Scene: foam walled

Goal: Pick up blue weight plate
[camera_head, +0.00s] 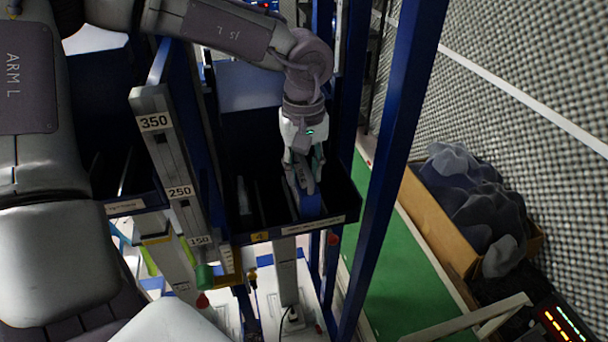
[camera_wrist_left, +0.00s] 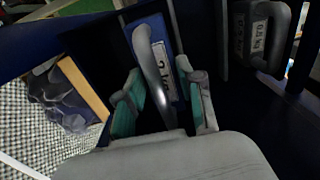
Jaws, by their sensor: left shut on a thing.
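The blue weight plate (camera_head: 311,204) stands upright in a dark bin slot in the head view. In the left wrist view the blue plate (camera_wrist_left: 151,27) shows a grey curved handle and a white weight label. My left gripper (camera_head: 304,177) reaches down into the bin from above. Its teal-padded fingers (camera_wrist_left: 160,84) lie on both sides of the plate's handle in the wrist view, and it is shut on the plate. The plate's lower part is hidden in the bin. My right gripper is not in view.
The dark bin (camera_head: 297,230) has dividers and a labelled front edge. Grey weights with handles (camera_wrist_left: 252,30) stand in another slot. Blue posts (camera_head: 392,150) rise close to the right of my arm. A cardboard box (camera_head: 437,222) of dark lumps stands beyond a green strip (camera_head: 385,275).

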